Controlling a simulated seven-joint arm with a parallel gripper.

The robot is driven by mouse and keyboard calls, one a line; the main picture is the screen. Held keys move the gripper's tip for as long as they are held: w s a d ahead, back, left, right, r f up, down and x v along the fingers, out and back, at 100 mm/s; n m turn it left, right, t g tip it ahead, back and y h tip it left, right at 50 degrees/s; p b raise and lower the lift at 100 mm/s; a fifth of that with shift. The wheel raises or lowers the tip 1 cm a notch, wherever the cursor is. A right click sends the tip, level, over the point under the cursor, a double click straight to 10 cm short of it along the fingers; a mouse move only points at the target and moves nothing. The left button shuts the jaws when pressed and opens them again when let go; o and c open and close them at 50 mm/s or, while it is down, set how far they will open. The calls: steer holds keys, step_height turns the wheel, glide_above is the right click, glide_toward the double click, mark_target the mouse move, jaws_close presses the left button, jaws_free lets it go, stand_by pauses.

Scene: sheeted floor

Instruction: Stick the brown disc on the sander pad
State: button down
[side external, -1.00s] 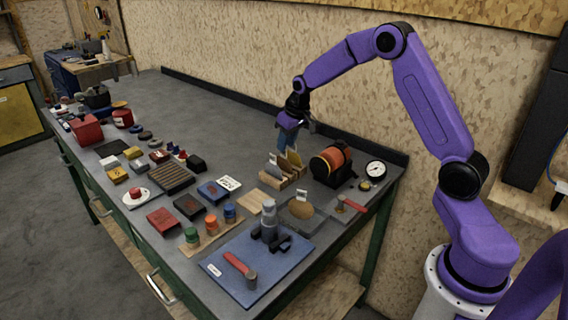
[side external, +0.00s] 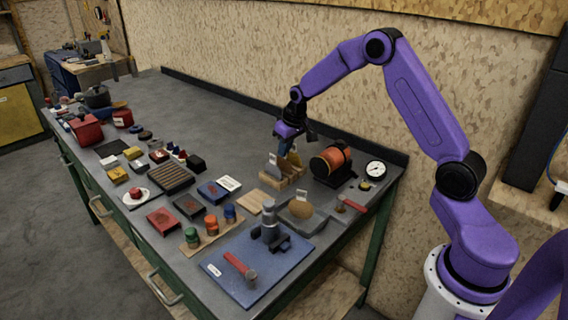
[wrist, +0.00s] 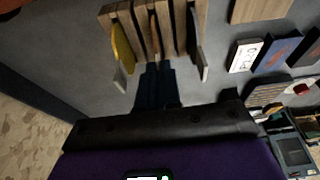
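A wooden slotted rack (side external: 277,179) holds thin discs on edge, also seen in the wrist view (wrist: 184,22). There, a yellow disc (wrist: 122,45) stands at the left, the brown disc (wrist: 154,32) in the middle and a grey disc (wrist: 197,52) at the right. My gripper (side external: 284,151) is over the rack, pointing down. Its dark blue fingers (wrist: 156,68) are close together at the brown disc's near edge; whether they grip it is unclear. A grey upright tool (side external: 269,218) with a black base, possibly the sander, stands on a blue mat; I cannot make out its pad.
An orange drum (side external: 331,159) on a black stand and a dial gauge (side external: 375,169) stand right of the rack. A round brown piece (side external: 300,209) lies on a grey plate in front.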

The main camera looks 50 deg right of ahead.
steer(key=shift+r, duration=0.1)
steer(key=shift+r, duration=2.15)
steer(key=shift+r, duration=2.05)
steer(key=s+a+f+g, duration=0.5)
steer(key=s+g, duration=0.1)
steer(key=s, duration=0.3)
steer(key=shift+a+f, duration=0.2)
steer(key=shift+a, duration=0.15)
